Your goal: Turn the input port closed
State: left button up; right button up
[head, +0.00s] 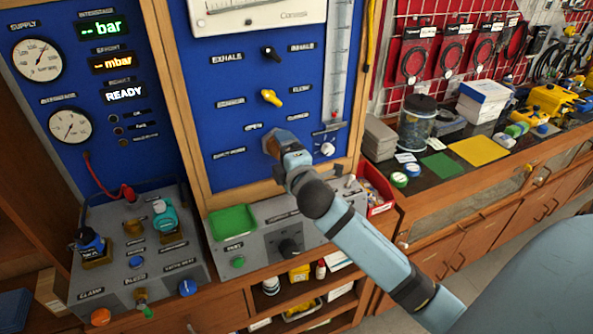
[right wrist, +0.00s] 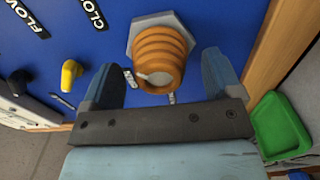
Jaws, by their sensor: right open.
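The likely input port is an orange-brown ribbed round fitting (right wrist: 160,55) on a grey hexagonal base, set on the blue panel. It has a pale mark on its near end. My right gripper (right wrist: 163,80) is open, with one finger on each side of the fitting's near end. Gaps show between the fingers and the fitting. In the head view my right gripper (head: 277,150) is at the lower part of the panel, hiding most of the fitting. An "open" label (head: 253,127) sits just above it. My left gripper is not in view.
A yellow knob (head: 271,97) and a black knob (head: 271,54) sit higher on the panel (head: 225,105). A white knob (head: 327,149) is at right. A green tray (head: 232,222) stands on the grey box below. A wooden frame edges the panel.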

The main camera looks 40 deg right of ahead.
jog(key=b+v, duration=0.2)
jog(key=v, duration=1)
jog(key=shift+s, duration=0.1)
jog(key=s+a+f+m+g+y+p, duration=0.1)
jog(key=s+a+f+m, duration=0.3)
jog(key=f, duration=0.5)
jog(key=s+a+f+m+g+y+p, duration=0.1)
jog(key=s+a+f+m+g+y, duration=0.2)
jog(key=f, duration=0.7)
jog(key=s+a+f+m+g+y+p, duration=0.1)
jog(key=s+a+f+m, duration=0.4)
jog(key=f, duration=0.5)
jog(key=shift+s+a+g+y+p, duration=0.4)
jog(key=shift+s+a+g+y, duration=0.45)
jog(key=shift+a+y, duration=0.2)
jog(key=shift+d, duration=0.1)
